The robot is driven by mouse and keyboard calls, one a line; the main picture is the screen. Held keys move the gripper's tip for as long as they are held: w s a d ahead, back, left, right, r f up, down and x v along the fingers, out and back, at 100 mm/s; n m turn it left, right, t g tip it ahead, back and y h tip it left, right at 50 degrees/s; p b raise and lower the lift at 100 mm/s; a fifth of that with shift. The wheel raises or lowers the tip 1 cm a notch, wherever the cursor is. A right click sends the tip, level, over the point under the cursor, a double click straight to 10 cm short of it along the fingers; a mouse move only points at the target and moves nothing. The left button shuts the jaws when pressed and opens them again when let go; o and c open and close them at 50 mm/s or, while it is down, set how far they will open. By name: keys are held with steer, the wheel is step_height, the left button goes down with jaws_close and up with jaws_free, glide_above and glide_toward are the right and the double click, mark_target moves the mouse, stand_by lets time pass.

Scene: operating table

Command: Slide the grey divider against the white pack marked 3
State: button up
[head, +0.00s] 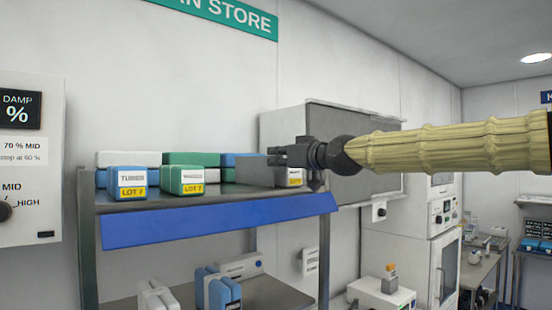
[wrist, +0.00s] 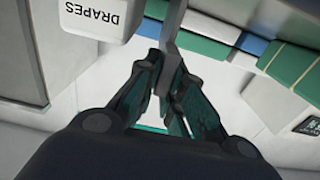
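The grey divider (head: 254,171) stands upright on the top shelf, between the green and blue packs and a white pack (head: 289,181) at the shelf's right end. The white pack has a yellow label whose number I cannot read. In the wrist view a white pack reading DRAPES (wrist: 92,18) lies left of the divider (wrist: 170,28), with a gap between them. My gripper (head: 275,156) is at the divider's upper right edge. In the wrist view its fingers (wrist: 167,75) close on both sides of the divider plate.
A blue-and-white pack (head: 132,181) and a green-and-white pack (head: 186,180) stand left on the shelf (head: 230,198), with more packs behind. A blue front strip (head: 220,226) edges the shelf. A grey-fronted cabinet (head: 345,130) stands behind my arm.

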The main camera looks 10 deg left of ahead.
steer(key=o, duration=0.4)
steer(key=shift+d, duration=0.1)
steer(key=shift+s, duration=0.1)
steer(key=v, duration=1.2)
